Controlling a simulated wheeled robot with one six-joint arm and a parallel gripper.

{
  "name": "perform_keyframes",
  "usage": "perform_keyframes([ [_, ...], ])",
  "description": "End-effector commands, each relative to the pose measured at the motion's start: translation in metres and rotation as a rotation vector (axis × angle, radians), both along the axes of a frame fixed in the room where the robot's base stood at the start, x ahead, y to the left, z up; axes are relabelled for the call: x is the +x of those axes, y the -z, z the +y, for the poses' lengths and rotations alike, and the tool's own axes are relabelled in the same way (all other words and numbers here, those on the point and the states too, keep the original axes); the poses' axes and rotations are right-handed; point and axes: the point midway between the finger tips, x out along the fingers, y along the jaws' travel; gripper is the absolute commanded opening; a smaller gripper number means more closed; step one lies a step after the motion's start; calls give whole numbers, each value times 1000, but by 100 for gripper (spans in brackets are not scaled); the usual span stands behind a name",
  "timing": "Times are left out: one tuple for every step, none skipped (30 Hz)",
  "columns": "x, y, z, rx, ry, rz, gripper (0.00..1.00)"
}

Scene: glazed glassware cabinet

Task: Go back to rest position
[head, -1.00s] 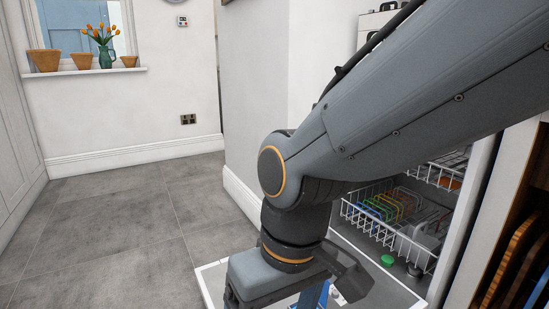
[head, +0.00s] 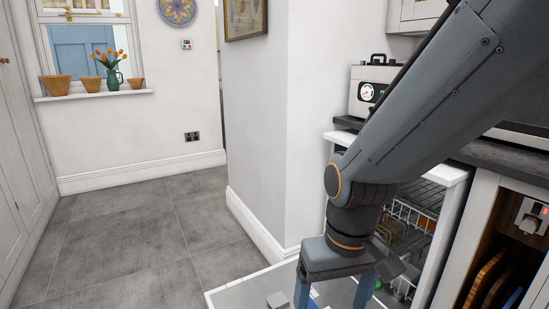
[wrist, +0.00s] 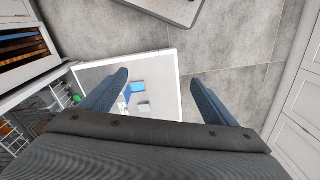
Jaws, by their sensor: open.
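My gripper (head: 333,294) points down above the open dishwasher door (head: 238,291). Its two blue-grey fingers are spread wide, with nothing held between them. In the wrist view my gripper (wrist: 160,78) is open over the door's white rim (wrist: 178,72). A small blue item (wrist: 138,87) and a pale block (wrist: 144,106) lie on the door below the fingers. A grey block, likely the same one, shows in the head view (head: 277,300).
The dishwasher rack (head: 410,222) is right of my arm, partly hidden by it. A white wall corner (head: 265,130) stands close behind. A cubby with wooden boards (head: 488,278) is at right. Grey floor (head: 130,235) at left is clear.

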Motion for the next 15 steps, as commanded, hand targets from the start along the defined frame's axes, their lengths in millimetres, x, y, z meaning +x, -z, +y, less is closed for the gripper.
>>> perform_keyframes([
  [-3, -18, -8, -5, 21, 3, 81],
  [-4, -23, -12, -7, 32, 4, 81],
  [-4, -30, -18, -11, 46, 5, 81],
  [-5, -36, -22, -13, 57, 7, 81],
  [-6, -41, -26, -15, 68, 8, 81],
  [-7, -48, -32, -18, 82, 10, 81],
  [-8, -53, -36, -20, 94, 11, 81],
  [-9, -59, -40, -23, 104, 12, 81],
  [-10, -66, -46, -26, 119, 14, 81],
  [-11, -71, -51, -28, 128, 15, 81],
  [-12, -76, -55, -30, 139, 17, 81],
  [-14, -83, -61, -33, 152, 18, 81],
  [-15, -88, -65, -35, 162, 21, 81],
  [-16, -92, -69, -36, 172, 23, 81],
  [-18, -97, -73, -38, 183, 24, 81],
])
